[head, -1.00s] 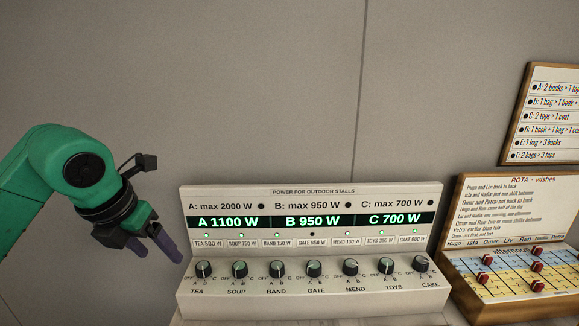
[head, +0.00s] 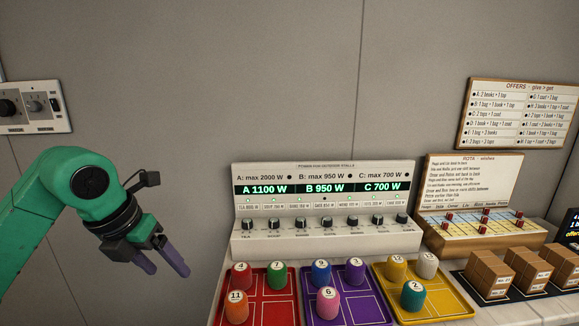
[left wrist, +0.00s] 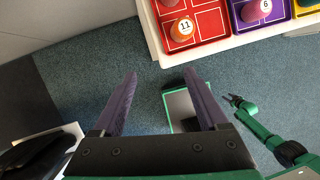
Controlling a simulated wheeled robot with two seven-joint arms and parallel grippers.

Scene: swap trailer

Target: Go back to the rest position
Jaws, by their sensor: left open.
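The tea knob (head: 247,224) is the leftmost of a row of dark knobs on the white power panel (head: 325,241) in the head view. Its pointer is too small to read. The panel display (head: 325,188) shows A 1100 W, B 950 W and C 700 W. My left gripper (head: 166,265) is open and empty, left of and lower than the panel in the picture, clear of the knob. In the left wrist view its purple fingers (left wrist: 165,92) are spread above the floor. My right gripper (left wrist: 238,100) appears small there; its jaws are unclear.
Red (head: 262,308), purple (head: 345,306) and yellow (head: 433,306) trays with numbered pegs stand before the panel. A rota board (head: 470,240) and brown boxes (head: 490,274) are to the right. A switch plate (head: 34,107) is on the left wall. Floor shows below my left gripper.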

